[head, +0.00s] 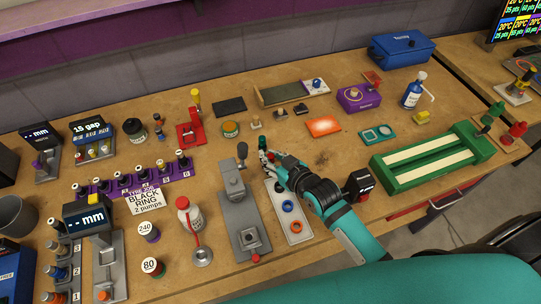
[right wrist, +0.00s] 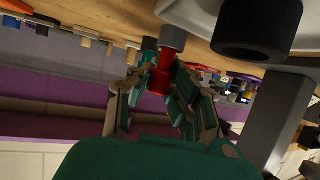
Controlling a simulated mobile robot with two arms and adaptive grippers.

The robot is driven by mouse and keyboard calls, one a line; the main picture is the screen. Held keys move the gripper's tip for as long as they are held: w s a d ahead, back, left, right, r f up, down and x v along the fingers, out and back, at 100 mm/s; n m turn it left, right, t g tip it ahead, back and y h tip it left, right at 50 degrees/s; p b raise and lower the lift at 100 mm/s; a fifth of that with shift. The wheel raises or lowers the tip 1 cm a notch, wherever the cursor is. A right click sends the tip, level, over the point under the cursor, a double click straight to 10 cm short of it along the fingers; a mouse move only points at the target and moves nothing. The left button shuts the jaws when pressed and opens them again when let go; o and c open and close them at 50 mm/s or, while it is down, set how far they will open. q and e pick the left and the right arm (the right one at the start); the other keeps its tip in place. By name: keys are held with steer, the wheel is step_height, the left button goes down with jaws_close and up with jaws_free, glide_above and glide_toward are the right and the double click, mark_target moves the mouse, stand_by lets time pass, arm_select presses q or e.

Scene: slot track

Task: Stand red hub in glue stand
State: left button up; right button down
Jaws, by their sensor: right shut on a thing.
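My right gripper (head: 270,160) is above the table at the middle, beside the grey lever press. In the right wrist view its fingers (right wrist: 160,92) are shut on the red hub (right wrist: 162,74), which shows between the fingertips. A grey cylinder (right wrist: 173,38) lies right beyond the hub; I cannot tell whether they touch. In the head view the fingers mostly hide the hub, with only a little red showing. I cannot tell surely which fixture is the glue stand. My left gripper is not in view.
A grey lever press (head: 235,190) stands just left of my gripper.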

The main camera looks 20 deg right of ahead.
steer(key=shift+f, duration=0.1)
steer(key=shift+f, duration=0.1)
steer(key=c, duration=1.3)
jaws_free()
steer(key=shift+r, duration=0.2)
steer(key=b+v, duration=0.1)
steer(key=v, duration=1.1)
steer(key=shift+f, duration=0.1)
